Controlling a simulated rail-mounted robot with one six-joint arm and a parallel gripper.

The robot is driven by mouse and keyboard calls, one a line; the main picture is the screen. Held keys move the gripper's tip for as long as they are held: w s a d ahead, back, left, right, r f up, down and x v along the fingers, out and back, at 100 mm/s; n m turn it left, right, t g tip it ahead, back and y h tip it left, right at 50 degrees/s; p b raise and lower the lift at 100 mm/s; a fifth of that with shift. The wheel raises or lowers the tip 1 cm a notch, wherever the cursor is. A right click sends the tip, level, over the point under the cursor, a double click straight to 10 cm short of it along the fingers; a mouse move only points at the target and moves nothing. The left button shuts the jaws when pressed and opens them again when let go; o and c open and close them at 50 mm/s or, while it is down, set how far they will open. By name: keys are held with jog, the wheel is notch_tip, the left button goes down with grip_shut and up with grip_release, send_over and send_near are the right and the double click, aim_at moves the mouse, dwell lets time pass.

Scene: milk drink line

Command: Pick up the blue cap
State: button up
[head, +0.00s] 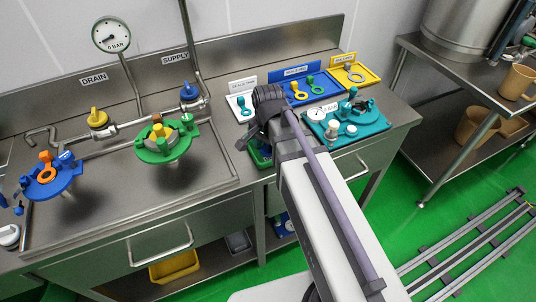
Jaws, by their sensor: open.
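I cannot tell for sure which blue part is the cap. A blue knob-like piece (189,92) sits on the pipe valve below the SUPPLY sign. A blue flanged fitting (45,185) with an orange ring stands at the left of the steel counter, and small blue pieces (19,210) lie at the left edge.
A green flanged fitting (164,155) stands mid-counter. White (238,85), blue (335,87) and yellow (372,77) trays hold rings at the back right. A teal tray (374,129) with parts is right of my arm. A yellow valve handle (97,117) is below DRAIN.

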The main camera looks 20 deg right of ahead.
jog(key=shift+r, duration=0.15)
grip_shut()
dwell(0.4)
notch_tip(320, 180, up, 10)
jog(key=p, duration=1)
jog(key=shift+r, duration=0.2)
jog(key=shift+f, duration=0.1)
